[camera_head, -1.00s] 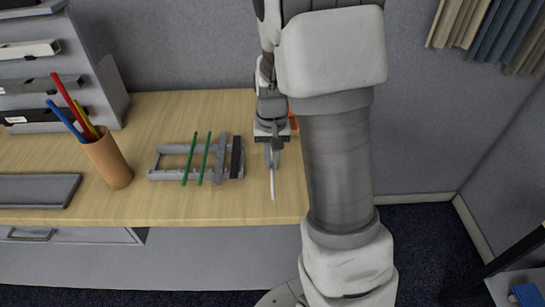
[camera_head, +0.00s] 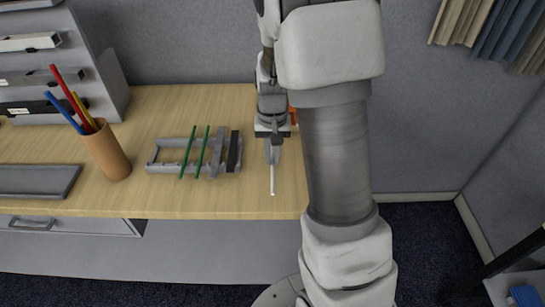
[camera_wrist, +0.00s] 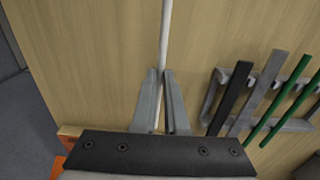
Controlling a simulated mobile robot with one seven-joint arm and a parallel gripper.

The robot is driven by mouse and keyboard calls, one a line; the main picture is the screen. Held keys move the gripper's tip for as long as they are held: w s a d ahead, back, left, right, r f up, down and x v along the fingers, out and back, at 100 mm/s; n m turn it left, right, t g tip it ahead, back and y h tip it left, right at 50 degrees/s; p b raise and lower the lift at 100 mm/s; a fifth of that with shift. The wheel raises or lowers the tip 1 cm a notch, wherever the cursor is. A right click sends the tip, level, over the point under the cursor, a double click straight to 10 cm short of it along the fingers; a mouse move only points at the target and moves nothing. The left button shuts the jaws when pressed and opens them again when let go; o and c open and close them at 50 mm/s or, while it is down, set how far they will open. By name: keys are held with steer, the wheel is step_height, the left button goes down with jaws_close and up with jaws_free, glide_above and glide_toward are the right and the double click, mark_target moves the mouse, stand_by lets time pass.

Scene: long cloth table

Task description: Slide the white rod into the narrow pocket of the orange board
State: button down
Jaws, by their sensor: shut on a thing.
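The white rod (camera_wrist: 165,35) is held between the fingers of my gripper (camera_wrist: 163,74) and points away from the wrist, up the picture. In the head view my gripper (camera_head: 273,160) is over the right part of the table, shut on the rod (camera_head: 273,181), whose free end points toward the front edge. The orange board (camera_head: 293,116) is mostly hidden behind my gripper and arm. In the wrist view only small orange parts of it (camera_wrist: 69,142) show at the lower left. Its narrow pocket cannot be seen.
A grey rack (camera_head: 167,168) with two green rods and a dark bar stands left of my gripper. A pen cup (camera_head: 108,153), a grey tray (camera_head: 40,182) and a shelf unit (camera_head: 98,75) are farther left. Bare table (camera_head: 190,205) lies in front of the rack.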

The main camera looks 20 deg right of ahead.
steer(key=shift+w+d, duration=0.3)
steer(key=shift+w, duration=0.45)
steer(key=shift+w+d, duration=0.35)
steer(key=shift+w, duration=0.45)
steer(key=shift+w+d, duration=0.3)
steer(key=shift+w, duration=0.45)
steer(key=shift+w+d+p, duration=0.5)
steer(key=shift+w+d, duration=0.2)
steer(key=shift+w, duration=0.95)
steer(key=shift+w+d+p, duration=0.5)
steer(key=shift+w+d, duration=0.15)
steer(key=shift+w, duration=0.95)
steer(key=shift+w+d+p, duration=0.5)
steer(key=shift+w+d, duration=0.2)
steer(key=shift+w, duration=0.95)
steer(key=shift+s+a, duration=0.1)
steer(key=shift+s, duration=0.1)
